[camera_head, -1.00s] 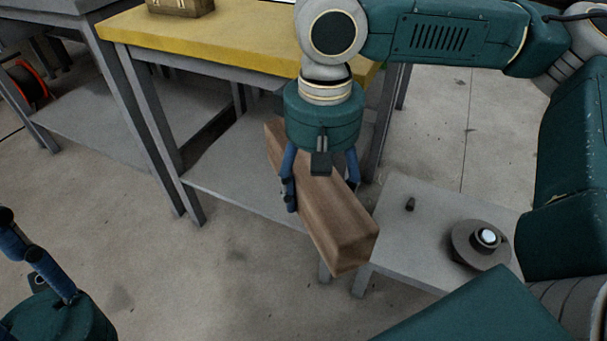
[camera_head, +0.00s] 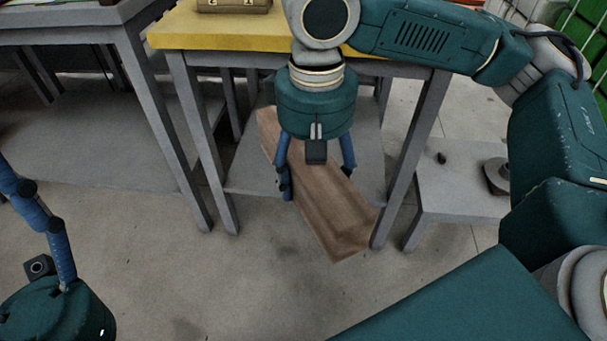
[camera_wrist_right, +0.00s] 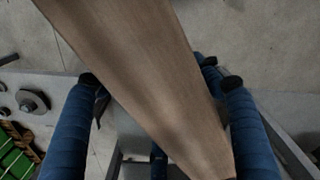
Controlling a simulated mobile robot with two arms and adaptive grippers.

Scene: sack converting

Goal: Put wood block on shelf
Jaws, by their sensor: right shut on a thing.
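The wood block (camera_head: 325,210) is a long brown beam. My right gripper (camera_head: 316,178) is shut on it from above, with blue fingers on either side, and holds it slanted in front of the yellow-topped table. In the right wrist view the wood block (camera_wrist_right: 150,75) runs between the fingers (camera_wrist_right: 160,115) of the gripper. A grey lower shelf (camera_head: 365,165) of the yellow-topped table is behind the block and partly hidden by it. My left gripper (camera_head: 45,235) is at the lower left, only partly in view, with nothing seen in it.
The yellow tabletop (camera_head: 230,38) carries a brown case (camera_head: 233,5). Its grey legs (camera_head: 410,160) stand either side of the shelf. A low grey table (camera_head: 455,200) with a round part (camera_head: 497,176) is at the right. Another grey table (camera_head: 60,35) is at the left. The front floor is clear.

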